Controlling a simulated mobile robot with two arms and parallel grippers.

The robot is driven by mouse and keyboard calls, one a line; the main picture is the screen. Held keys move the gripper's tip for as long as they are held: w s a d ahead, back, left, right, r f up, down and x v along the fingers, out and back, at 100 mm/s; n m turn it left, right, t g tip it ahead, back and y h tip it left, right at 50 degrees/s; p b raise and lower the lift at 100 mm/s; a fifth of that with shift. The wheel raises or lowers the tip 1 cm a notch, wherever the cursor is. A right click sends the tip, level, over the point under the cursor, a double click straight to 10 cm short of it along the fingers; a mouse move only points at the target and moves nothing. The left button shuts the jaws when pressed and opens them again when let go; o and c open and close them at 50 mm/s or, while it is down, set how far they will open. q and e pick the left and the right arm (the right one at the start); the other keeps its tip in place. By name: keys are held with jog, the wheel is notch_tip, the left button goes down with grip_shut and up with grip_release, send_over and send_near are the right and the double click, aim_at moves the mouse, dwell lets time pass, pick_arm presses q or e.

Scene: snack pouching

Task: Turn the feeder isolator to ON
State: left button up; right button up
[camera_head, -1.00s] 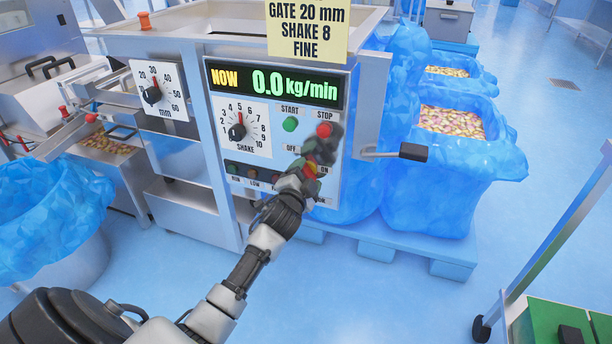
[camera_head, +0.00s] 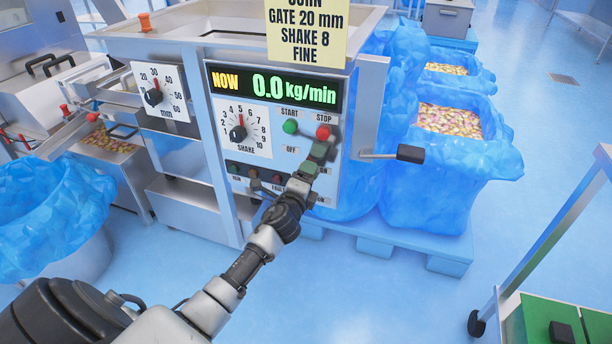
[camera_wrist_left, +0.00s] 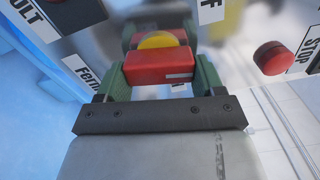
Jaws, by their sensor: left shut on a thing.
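The feeder isolator's red handle (camera_wrist_left: 158,68) with a yellow disc (camera_wrist_left: 158,40) shows in the left wrist view. It lies between the green pads of my left gripper (camera_wrist_left: 160,78), which is shut on it. In the head view my left gripper (camera_head: 320,152) is at the control panel (camera_head: 336,120), below the STOP button (camera_head: 323,132), and hides the isolator. The OFF label (camera_head: 291,150) is visible left of the gripper. I cannot tell whether the handle points to OFF or ON. My right gripper is not in view.
The green START button (camera_head: 290,127), the SHAKE dial (camera_head: 238,132) and the display (camera_head: 272,88) reading 0.0 kg/min are close by. A black-ended lever (camera_head: 410,153) sticks out right of the panel. Blue-lined bins (camera_head: 440,195) stand behind it.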

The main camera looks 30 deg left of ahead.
pick_arm(q)
jog(key=m, duration=0.4)
jog(key=shift+f+m+p, duration=0.2)
jog(key=shift+m+p, duration=0.1)
jog(key=shift+p, duration=0.05)
jog(key=shift+m, duration=0.4)
jog(key=shift+a+f+m+p, duration=0.15)
jog(key=shift+m+p, duration=0.25)
jog(key=shift+m, duration=1.2)
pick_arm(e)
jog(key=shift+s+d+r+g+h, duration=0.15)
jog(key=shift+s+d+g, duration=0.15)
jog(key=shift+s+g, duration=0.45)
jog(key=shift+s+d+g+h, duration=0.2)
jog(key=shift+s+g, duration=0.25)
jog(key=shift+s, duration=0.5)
pick_arm(q)
jog(key=o, duration=0.9)
jog(key=shift+o, duration=0.2)
jog(key=shift+s, duration=0.15)
